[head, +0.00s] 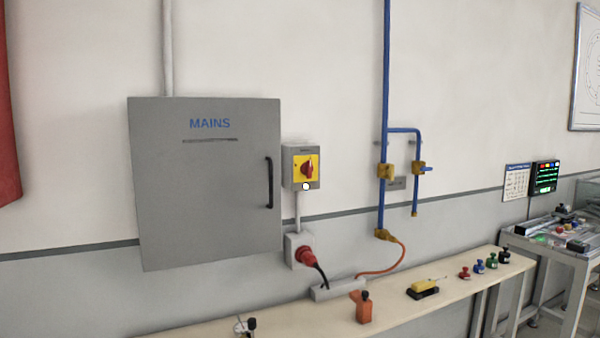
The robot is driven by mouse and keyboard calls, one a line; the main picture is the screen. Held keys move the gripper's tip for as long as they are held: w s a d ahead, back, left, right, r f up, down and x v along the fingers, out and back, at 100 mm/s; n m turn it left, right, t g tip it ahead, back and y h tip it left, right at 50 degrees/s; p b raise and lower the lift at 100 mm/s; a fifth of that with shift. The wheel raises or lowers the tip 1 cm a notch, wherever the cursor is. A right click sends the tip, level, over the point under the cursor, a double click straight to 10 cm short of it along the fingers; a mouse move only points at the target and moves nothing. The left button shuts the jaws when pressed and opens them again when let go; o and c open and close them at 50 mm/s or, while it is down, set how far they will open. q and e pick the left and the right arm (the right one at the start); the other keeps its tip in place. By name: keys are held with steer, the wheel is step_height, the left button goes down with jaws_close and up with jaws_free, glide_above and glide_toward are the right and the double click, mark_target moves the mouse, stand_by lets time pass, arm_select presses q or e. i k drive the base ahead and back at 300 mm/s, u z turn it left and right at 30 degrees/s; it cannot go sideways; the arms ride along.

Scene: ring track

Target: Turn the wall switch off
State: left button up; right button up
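The wall switch (308,167) is a grey box with a yellow plate and a red rotary knob. It is mounted on the wall just right of the grey MAINS cabinet (205,215). The knob looks tilted from upright, but its marked position is too small to read. A small white round spot shows at the lower edge of the yellow plate. Neither of my grippers is in view, and nothing touches the switch.
Below the switch, a red plug (304,256) sits in a grey socket box. Blue pipes (386,90) run at right.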

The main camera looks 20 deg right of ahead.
mark_target(306, 168)
steer(key=z, duration=0.15)
steer(key=i, duration=0.85)
steer(key=u, duration=0.05)
